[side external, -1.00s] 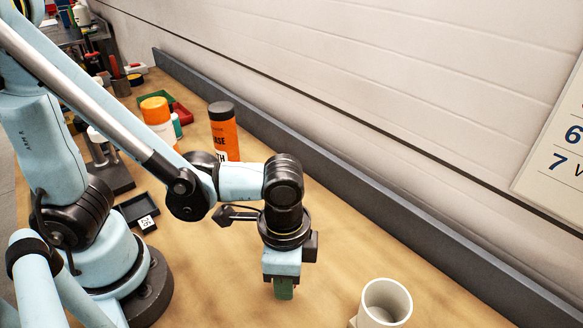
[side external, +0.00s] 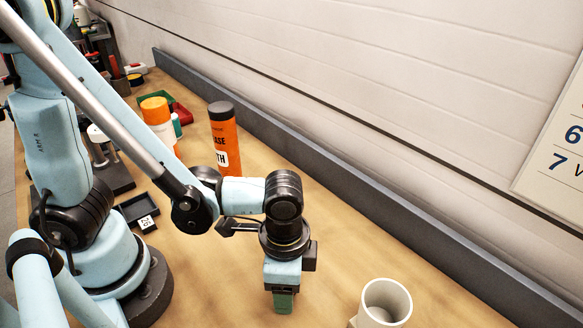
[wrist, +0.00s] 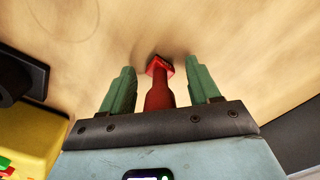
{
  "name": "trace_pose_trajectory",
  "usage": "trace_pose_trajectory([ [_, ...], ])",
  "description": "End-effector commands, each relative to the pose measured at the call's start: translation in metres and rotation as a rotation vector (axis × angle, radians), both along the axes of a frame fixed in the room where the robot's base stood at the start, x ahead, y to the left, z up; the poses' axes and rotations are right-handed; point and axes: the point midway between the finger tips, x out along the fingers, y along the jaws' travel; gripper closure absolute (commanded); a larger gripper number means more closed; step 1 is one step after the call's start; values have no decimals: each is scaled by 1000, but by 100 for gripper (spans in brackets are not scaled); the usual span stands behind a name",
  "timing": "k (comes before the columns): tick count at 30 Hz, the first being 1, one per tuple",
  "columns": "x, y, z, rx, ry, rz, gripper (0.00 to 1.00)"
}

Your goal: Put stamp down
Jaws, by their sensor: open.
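The red stamp (wrist: 159,86) shows in the wrist view, between the two green fingers of my gripper (wrist: 161,88). Its handle runs toward the palm and its squarish end faces the wooden bench top. My gripper is open, with a gap on both sides of the handle. The stamp's end seems to be at the bench surface, but exact contact is hard to tell. In the side view my gripper (side external: 284,300) points down low over the bench, left of a white cup, and the stamp is hidden there.
The white cup (side external: 386,303) stands close to the right of my gripper. A small black tray (side external: 136,211), an orange bottle with a dark cap (side external: 224,140) and an orange-and-white container (side external: 158,122) are farther back. A grey rail (side external: 330,170) runs along the wall.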

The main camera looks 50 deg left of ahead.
Motion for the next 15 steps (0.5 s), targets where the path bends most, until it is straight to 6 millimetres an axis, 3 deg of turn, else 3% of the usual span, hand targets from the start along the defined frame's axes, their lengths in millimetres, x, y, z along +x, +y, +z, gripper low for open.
trace_pose_trajectory([
  [8, 0, 0, 5, 0, 0, 0, 39],
  [15, 0, 0, 29, 0, 0, 0, 39],
])
